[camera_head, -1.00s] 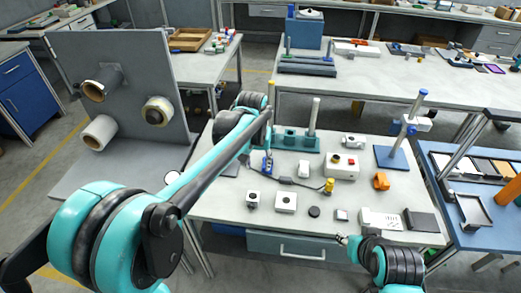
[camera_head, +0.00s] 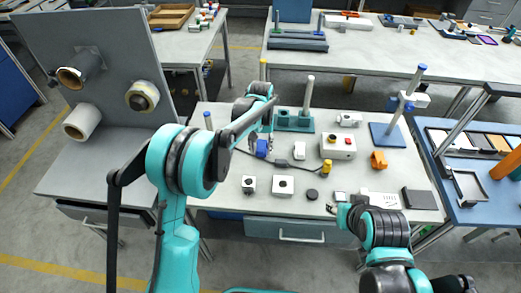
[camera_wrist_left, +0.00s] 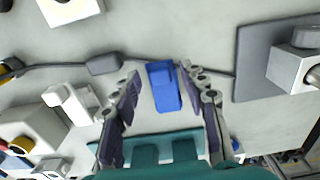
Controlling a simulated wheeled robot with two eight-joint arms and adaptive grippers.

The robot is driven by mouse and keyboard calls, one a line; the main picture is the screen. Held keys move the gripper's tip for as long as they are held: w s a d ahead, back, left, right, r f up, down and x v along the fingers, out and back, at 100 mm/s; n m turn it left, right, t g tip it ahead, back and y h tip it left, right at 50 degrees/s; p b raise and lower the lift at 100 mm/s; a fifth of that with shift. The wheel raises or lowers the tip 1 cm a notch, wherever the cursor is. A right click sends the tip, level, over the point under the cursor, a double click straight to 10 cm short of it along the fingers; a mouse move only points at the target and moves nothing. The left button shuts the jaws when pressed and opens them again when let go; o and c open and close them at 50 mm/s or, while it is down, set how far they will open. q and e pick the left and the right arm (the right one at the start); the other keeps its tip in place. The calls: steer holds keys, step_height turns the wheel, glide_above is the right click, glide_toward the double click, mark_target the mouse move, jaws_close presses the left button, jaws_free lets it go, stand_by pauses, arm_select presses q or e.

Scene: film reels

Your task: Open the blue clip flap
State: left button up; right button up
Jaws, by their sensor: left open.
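The blue clip (camera_wrist_left: 163,87) sits on a thin dark cable on the white table. It also shows partly behind my left gripper in the head view (camera_head: 262,148). I cannot tell from these frames how far its flap stands open. My left gripper (camera_wrist_left: 157,80) is open and points down at the clip, with one finger on each side and a gap to both. Whether the fingertips reach the clip's height is unclear. My right gripper (camera_head: 331,208) is small at the table's front edge, and its jaws cannot be made out.
A grey inline box (camera_head: 281,163) lies on the cable. Behind stands a teal holder (camera_head: 293,122) with a post. A grey panel with rolls (camera_head: 110,60) rises at left.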

arm_select(q)
steer(key=shift+f, duration=0.15)
jaws_close()
steer(key=shift+w+r+g+p, duration=0.4)
steer(key=shift+r+g+p, duration=0.25)
steer(key=shift+g+p, duration=0.2)
steer(key=shift+w+r+g+p, duration=0.3)
steer(key=shift+g+p, duration=0.2)
steer(key=shift+g, duration=0.15)
steer(key=shift+w+r+g+p, duration=0.25)
steer(key=shift+g+p, duration=0.2)
steer(key=shift+g, duration=0.15)
